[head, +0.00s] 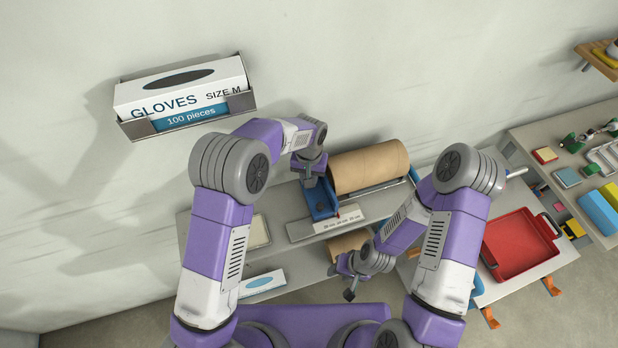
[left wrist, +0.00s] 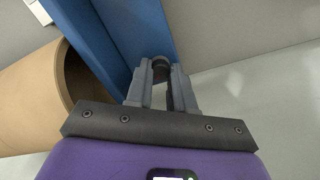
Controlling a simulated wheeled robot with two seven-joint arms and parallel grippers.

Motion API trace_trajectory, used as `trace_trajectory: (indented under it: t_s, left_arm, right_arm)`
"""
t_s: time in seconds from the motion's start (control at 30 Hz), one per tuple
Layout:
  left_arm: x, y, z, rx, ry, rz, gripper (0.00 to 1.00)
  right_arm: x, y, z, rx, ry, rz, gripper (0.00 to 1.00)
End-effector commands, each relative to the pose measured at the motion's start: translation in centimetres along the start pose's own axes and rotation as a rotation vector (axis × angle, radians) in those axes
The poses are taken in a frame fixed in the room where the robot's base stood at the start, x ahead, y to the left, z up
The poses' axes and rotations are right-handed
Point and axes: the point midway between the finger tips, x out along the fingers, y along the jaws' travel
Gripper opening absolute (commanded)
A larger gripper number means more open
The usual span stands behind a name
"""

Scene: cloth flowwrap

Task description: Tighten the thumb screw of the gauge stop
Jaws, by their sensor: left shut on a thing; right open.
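The gauge stop (head: 322,205) is a blue block on the bench, beside a pale printed scale (head: 340,221). In the left wrist view its blue body (left wrist: 135,30) fills the top middle. The dark thumb screw (left wrist: 161,65) sits between the fingertips of my left gripper (left wrist: 161,78), which is shut on it. In the head view my left gripper (head: 309,178) is at the top of the blue stop, and the screw is hidden. My right gripper (head: 347,284) is open and empty, low in front of the bench.
A brown paper roll (head: 368,167) lies just right of the stop and shows close by in the left wrist view (left wrist: 30,95). A red tray (head: 519,247) is on the right. A glove box (head: 180,90) hangs on the wall. A lower shelf (head: 300,268) holds boxes.

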Motion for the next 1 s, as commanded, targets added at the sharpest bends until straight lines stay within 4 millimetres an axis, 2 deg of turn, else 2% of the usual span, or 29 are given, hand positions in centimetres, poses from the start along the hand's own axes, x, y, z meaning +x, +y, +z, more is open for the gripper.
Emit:
trace_trajectory:
  t_s: [0.3, 0.8, 0.83, 1.0]
  left_arm:
    - [-0.33, 0.01, -0.29, 0.106, 0.010, 0.002, 0.00]
    - [-0.37, 0.04, -0.30, 0.122, 0.011, 0.002, 0.00]
    - [-0.37, 0.04, -0.30, 0.122, 0.011, 0.002, 0.26]
    - [-0.24, 0.04, -0.19, 0.122, 0.007, 0.001, 0.48]
  right_arm:
    - [0.18, 0.07, -0.01, 0.000, 0.000, 0.000, 0.43]
    - [0.19, 0.07, -0.01, 0.000, 0.000, 0.000, 0.43]
    - [0.19, 0.07, -0.01, 0.000, 0.000, 0.000, 0.43]
    - [0.20, 0.07, -0.01, 0.000, 0.000, 0.000, 0.43]
